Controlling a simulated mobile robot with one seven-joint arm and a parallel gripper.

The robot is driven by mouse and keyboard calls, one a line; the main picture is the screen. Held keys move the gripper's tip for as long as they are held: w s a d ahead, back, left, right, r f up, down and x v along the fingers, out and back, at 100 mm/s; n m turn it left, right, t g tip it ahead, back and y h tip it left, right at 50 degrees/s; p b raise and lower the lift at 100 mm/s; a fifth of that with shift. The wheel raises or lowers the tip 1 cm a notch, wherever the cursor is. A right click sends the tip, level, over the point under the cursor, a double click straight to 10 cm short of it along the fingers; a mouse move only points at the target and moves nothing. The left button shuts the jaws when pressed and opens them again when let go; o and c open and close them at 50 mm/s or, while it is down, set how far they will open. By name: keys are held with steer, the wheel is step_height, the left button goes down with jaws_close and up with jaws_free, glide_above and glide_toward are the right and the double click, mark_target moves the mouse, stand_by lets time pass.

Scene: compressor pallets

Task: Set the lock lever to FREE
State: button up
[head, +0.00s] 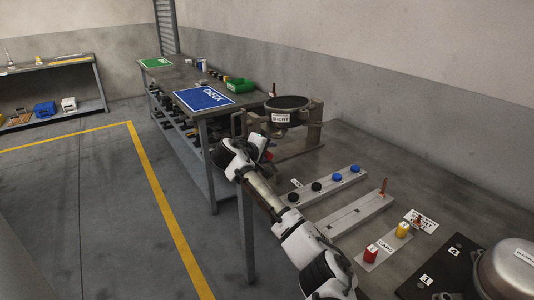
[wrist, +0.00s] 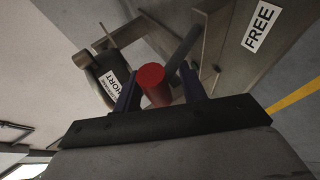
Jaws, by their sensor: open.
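The lock lever shows in the wrist view as a red cylindrical knob (wrist: 153,84) on a dark rod that runs up to the right. My gripper (wrist: 157,84) is open, with one dark finger on each side of the knob. The knob appears between the fingers; whether it touches either one I cannot tell. A white FREE label (wrist: 262,25) is on the grey stand (wrist: 228,40) to the upper right. In the head view my arm reaches to the stand, and a bit of red knob (head: 268,156) shows beside my wrist; the fingers are hidden there.
A dark round pan (head: 288,104) with a SHORT label sits on the stand. A bench with a blue CHECK mat (head: 205,97) is at left. Rails with blue and black knobs (head: 337,177), red and yellow pieces (head: 371,253), and a metal compressor (head: 508,272) lie to the right.

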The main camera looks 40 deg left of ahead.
steer(key=b+v, duration=0.2)
steer(key=v, duration=1.1)
steer(key=shift+s+r+b, duration=0.15)
steer(key=shift+s+b, duration=0.2)
steer(key=shift+b, duration=0.05)
